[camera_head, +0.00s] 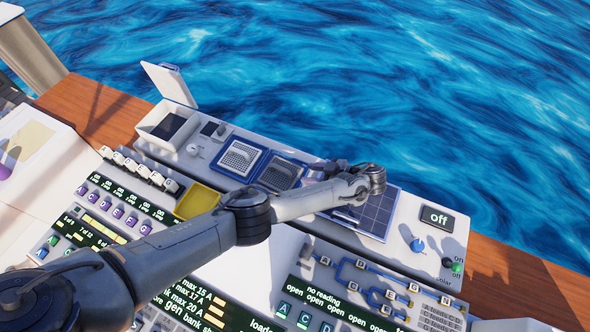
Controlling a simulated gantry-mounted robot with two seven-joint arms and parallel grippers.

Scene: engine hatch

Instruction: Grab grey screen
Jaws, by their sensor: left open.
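My left gripper (318,171) is small and partly hidden by my wrist. It is over the console between the blue-framed grilles and the dark solar panel (374,212); contact with the surface cannot be told. I cannot tell for sure which item is the grey screen. A dark grey flat piece (169,127) lies in an open white box (151,119) at the upper left, apart from my gripper. Two blue-framed grey grilles sit beside that box, a lighter one (239,157) and a darker one (280,173). My right gripper is not in view.
The box's white lid (170,84) stands raised. A yellow tray (197,201), an "off" display (437,217) and a blue knob (417,245) are on the console. Labelled switch panels (335,300) fill the front. Wooden edging (515,283) borders the water.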

